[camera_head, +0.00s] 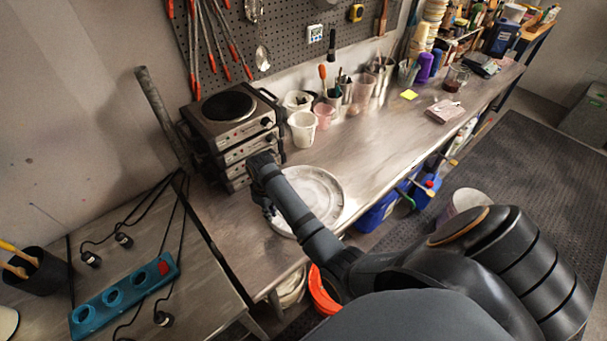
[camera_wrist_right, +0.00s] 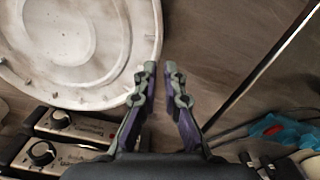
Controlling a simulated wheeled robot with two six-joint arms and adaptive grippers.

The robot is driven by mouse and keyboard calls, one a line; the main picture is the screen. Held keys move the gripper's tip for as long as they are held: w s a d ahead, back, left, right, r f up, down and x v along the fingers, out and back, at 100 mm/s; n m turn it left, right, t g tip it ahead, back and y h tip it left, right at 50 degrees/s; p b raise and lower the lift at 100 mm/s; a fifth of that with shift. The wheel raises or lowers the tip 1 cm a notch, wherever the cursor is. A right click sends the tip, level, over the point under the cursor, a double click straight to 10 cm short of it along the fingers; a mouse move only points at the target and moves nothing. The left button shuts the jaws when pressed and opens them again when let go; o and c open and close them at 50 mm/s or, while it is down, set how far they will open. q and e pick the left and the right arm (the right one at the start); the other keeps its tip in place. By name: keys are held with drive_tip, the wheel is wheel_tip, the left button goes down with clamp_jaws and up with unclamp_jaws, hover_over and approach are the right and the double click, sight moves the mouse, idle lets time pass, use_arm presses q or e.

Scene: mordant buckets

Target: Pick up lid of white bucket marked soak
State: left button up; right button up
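A round white lid (camera_head: 322,186) lies flat on the steel bench, right of the stacked hotplates. In the right wrist view the lid (camera_wrist_right: 75,45) fills the upper left, with a raised ring and small tabs around its rim. My right gripper (camera_head: 268,208) is at the lid's left edge, and my forearm hides part of the lid. In the wrist view its fingertips (camera_wrist_right: 160,70) are a small gap apart, with bare bench between them, just beside the rim. I see no readable "soak" marking. My left gripper is out of view.
Stacked hotplates (camera_head: 232,118) stand behind my right gripper. White cups (camera_head: 302,128) and tool pots line the wall. A teal power strip (camera_head: 125,297) with cables lies on the left bench. The bench right of the lid is clear. A white bucket (camera_head: 466,200) stands on the floor, partly hidden.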

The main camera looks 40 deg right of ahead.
sight(272, 224)
drive_tip(key=shift+f, duration=0.4)
wheel_tip(272, 224, down, 4)
drive_tip(key=shift+f+p, duration=0.25)
drive_tip(key=shift+p, duration=0.3)
drive_tip(key=shift+f, duration=0.3)
clamp_jaws()
drive_tip(key=shift+r, duration=0.1)
